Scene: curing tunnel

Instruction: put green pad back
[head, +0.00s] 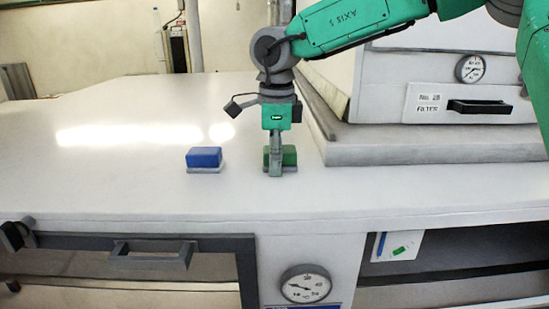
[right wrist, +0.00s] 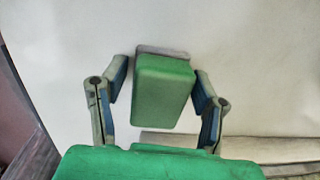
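The green pad (head: 289,155) is a block on a small grey base on the white countertop (head: 120,180). It also shows in the right wrist view (right wrist: 163,92), between my fingers. My right gripper (head: 275,168) points down over the pad and hides part of it in the head view. In the right wrist view its fingers (right wrist: 161,82) stand on both sides of the pad. A narrow gap shows at the left finger; the right finger is very close to the pad, and I cannot tell if it touches. My left gripper is not in view.
A blue pad (head: 204,157) on a similar grey base sits to the left. A grey machine housing (head: 420,145) with a drawer handle (head: 480,106) and gauge stands to the right. The counter's front edge has a drawer handle (head: 150,256) below. The counter's left side is clear.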

